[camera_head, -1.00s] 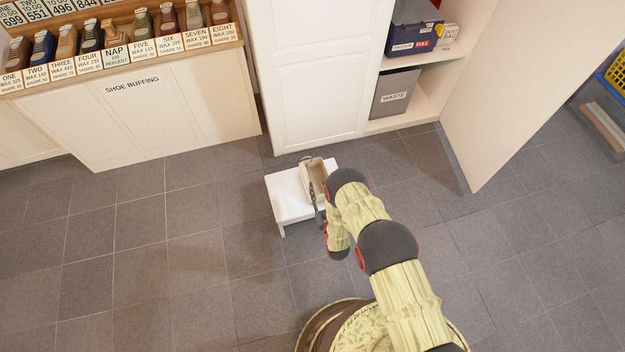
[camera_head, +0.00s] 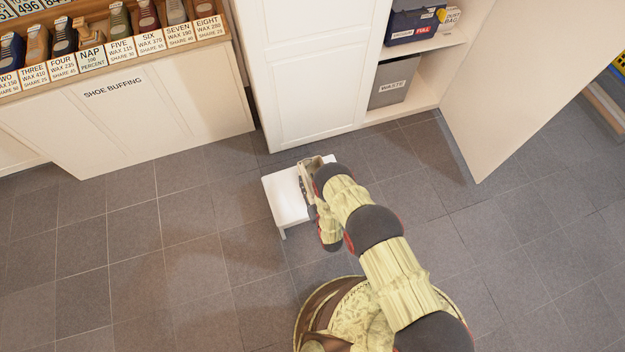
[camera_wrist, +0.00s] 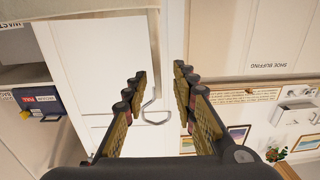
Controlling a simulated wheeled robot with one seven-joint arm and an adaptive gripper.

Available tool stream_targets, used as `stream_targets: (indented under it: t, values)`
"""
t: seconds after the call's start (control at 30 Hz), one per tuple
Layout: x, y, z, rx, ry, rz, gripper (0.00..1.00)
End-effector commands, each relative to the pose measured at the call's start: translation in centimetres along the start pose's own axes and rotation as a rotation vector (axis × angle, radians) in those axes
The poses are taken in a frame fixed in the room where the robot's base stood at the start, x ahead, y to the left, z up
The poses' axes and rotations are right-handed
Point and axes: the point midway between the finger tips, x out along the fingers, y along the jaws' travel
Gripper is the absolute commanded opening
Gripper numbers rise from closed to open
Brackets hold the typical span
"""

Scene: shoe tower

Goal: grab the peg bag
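The peg bag (camera_head: 310,164) is a beige, open-topped bag on a small white stool (camera_head: 284,194), partly hidden by my arm. In the wrist view its beige edge (camera_wrist: 75,9) crosses the top left, and a thin metal hook (camera_wrist: 153,117) reaches from it down between my fingers. My gripper (camera_wrist: 158,78) is open, with its two fingers on either side of the hook and a visible gap around it. In the head view my gripper (camera_head: 306,188) is beside the bag, mostly hidden by my wrist.
A white cabinet (camera_head: 305,75) stands behind the stool. Right of it an open shelf holds a grey waste bin (camera_head: 393,82) and a blue box (camera_head: 414,24). The shoe buffing counter (camera_head: 130,115) is at the left. The tiled floor left of the stool is clear.

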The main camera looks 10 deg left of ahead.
Motion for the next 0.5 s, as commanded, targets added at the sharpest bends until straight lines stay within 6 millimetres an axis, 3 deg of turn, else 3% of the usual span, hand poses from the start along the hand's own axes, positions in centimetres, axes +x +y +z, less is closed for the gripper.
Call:
stream_targets:
  t: [0.3, 0.5]
  values:
    - [4.1, 0.2, 0.5, 0.000, 0.001, 0.000, 0.27]
    - [4.9, 0.2, 0.3, 0.000, -0.001, 0.000, 0.27]
